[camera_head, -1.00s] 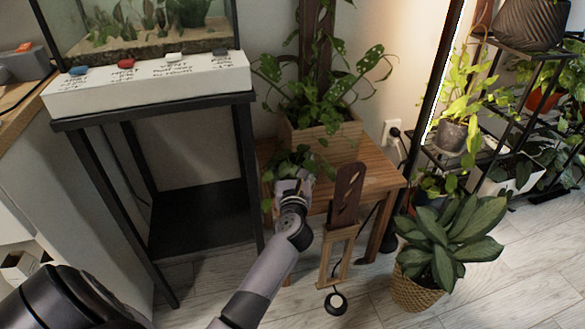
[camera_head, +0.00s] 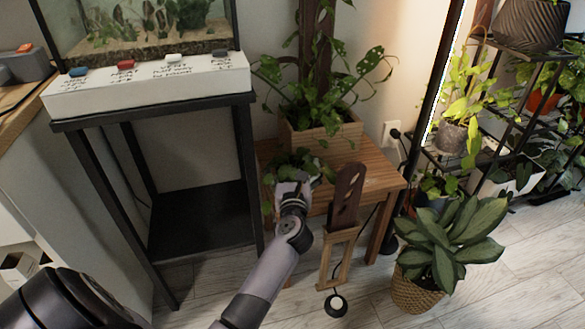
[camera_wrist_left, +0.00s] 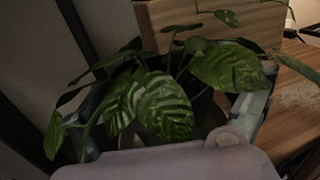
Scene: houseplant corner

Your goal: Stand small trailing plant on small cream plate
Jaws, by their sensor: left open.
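The small trailing plant (camera_head: 297,164) stands at the left front of the wooden table, with green leaves hanging over the edge. It fills the middle of the left wrist view (camera_wrist_left: 163,104), its variegated leaves covering most of its pot. My left gripper (camera_head: 291,182) is at the plant's front, just under the leaves. In the left wrist view, its open fingers are on either side of the plant, partly behind leaves. I cannot tell whether they touch the pot. I cannot make out the small cream plate in either view. My right gripper is not in view.
A wooden planter (camera_head: 325,138) with a tall climbing plant stands right behind. The wooden table (camera_head: 375,180) has bare top to the right. A small wooden stand (camera_head: 342,215) is in front of it. A black aquarium stand (camera_head: 195,215) is close on the left.

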